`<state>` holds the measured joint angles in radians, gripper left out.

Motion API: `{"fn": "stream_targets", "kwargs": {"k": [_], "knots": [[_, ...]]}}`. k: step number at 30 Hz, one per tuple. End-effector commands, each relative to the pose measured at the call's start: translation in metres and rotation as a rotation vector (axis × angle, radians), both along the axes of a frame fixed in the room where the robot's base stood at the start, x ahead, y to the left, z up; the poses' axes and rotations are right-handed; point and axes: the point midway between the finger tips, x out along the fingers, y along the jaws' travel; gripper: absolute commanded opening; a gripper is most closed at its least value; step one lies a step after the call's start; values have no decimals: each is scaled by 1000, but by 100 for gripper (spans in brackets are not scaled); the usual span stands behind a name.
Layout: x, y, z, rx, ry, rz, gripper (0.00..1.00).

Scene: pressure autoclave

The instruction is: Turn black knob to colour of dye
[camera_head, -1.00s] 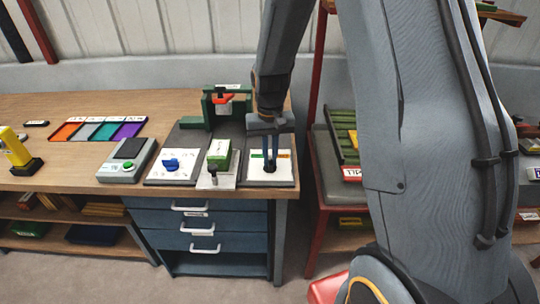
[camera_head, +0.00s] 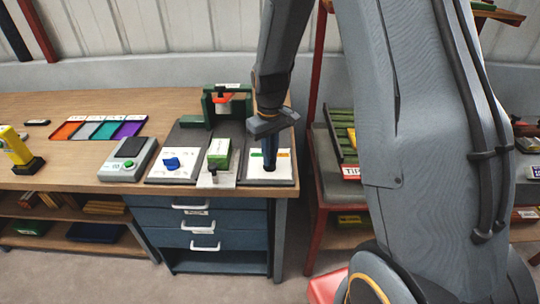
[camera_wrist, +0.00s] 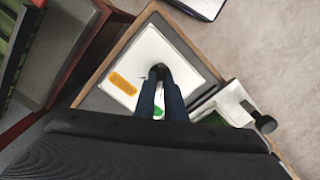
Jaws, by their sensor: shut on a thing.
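The black knob (camera_wrist: 157,69) stands on a white panel (camera_wrist: 150,50) at the right end of the bench. My gripper (camera_head: 270,163) points down over this panel (camera_head: 257,179) and is shut on the knob, its fingers hiding most of it. In the wrist view my gripper (camera_wrist: 159,84) shows two dark fingers meeting at the knob. An orange mark (camera_wrist: 124,83) and a partly covered green mark (camera_wrist: 158,112) are on the panel. At the left, a tray (camera_head: 71,139) holds orange, grey, teal and purple compartments. I cannot tell which way the knob points.
A panel with a blue knob (camera_head: 172,163), a green block device (camera_head: 218,155) and a grey box with a green button (camera_head: 128,164) stand to the left. A green press (camera_head: 212,105) is behind. A red-framed shelf (camera_head: 314,170) is to the right.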

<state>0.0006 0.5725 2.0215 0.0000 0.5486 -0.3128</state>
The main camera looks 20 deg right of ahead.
Motion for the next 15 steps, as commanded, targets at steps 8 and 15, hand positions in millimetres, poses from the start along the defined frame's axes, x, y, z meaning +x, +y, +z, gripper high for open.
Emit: {"fn": "stream_targets", "kwargs": {"k": [8,15], "knots": [[2,0,2,0,-5,1,0],[1,0,1,0,-3,0,29]]}}
